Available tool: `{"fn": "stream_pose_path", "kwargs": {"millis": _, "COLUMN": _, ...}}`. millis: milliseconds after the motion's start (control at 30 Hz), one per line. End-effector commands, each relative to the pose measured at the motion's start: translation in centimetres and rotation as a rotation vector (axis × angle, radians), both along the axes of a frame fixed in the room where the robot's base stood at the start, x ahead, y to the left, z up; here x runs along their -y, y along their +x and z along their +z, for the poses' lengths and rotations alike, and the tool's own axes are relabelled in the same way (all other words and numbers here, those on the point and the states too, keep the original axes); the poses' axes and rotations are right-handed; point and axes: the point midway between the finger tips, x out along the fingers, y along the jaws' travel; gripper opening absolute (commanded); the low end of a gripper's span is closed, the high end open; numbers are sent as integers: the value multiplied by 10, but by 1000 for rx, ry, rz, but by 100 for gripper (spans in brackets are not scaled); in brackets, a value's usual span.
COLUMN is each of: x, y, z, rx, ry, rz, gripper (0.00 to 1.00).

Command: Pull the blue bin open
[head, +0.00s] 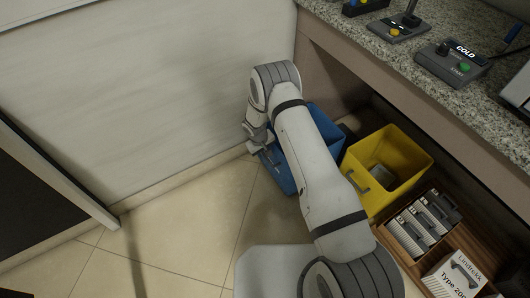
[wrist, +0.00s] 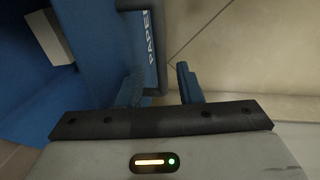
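The blue bin (head: 326,126) stands on the floor under the counter, partly hidden behind my arm in the head view. In the wrist view its blue wall (wrist: 85,70) fills the left side, with a label reading "PAPE…" and a dark handle (wrist: 161,50) in front. My gripper (wrist: 162,86) is open at the handle's near end. One finger is on the bin side and the other is over the floor, with a gap around the handle. In the head view my gripper (head: 260,146) is at the bin's left front side.
A yellow bin (head: 412,150) stands right of the blue bin. A wooden crate (head: 440,245) with several grey-white items and a white box (head: 460,278) is farther right. The counter (head: 440,100) overhangs the bins. The tiled floor (head: 180,220) at left is clear.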

Motion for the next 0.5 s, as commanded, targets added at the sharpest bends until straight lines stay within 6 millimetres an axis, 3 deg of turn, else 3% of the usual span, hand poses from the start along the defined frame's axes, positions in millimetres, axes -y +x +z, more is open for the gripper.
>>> {"fn": "stream_pose_path", "kwargs": {"millis": 167, "x": -1, "y": 0, "z": 9, "rx": 2, "ry": 1, "rz": 0, "gripper": 33}}
{"fn": "stream_pose_path", "kwargs": {"millis": 500, "x": -11, "y": -6, "z": 64, "rx": 1, "ry": 0, "rz": 1, "gripper": 33}}
